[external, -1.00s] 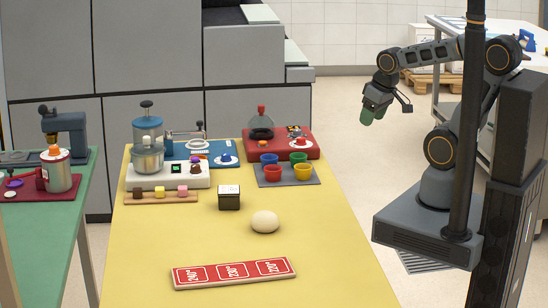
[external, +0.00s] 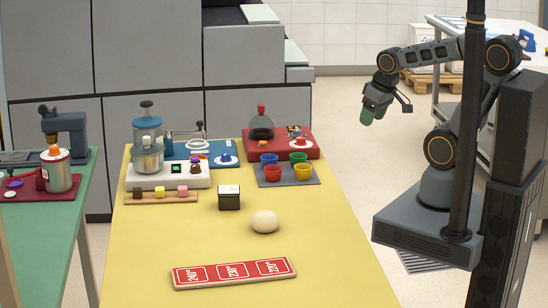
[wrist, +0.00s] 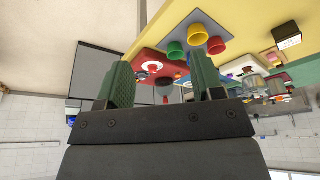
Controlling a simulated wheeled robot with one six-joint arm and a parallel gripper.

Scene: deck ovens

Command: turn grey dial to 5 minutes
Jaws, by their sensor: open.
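I cannot make out a grey dial for certain in either view. A small black box (external: 229,199) with a pale top stands on the yellow table (external: 330,252); it also shows at the upper right of the wrist view (wrist: 288,36), with dark marks on its pale face. Whether it carries a dial is too small to tell. My gripper (external: 370,113) hangs in the air to the right of the table, with its green fingers pointing down. In the wrist view my gripper (wrist: 162,80) has its fingers wide apart, with nothing between them.
A pale dough ball (external: 265,221) lies near the black box. A red temperature board (external: 233,273) lies at the front. Coloured cups stand on a grey mat (external: 312,180). A white base (external: 150,179) with a mixer and a red stand (external: 312,151) are behind. The table's right side is clear.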

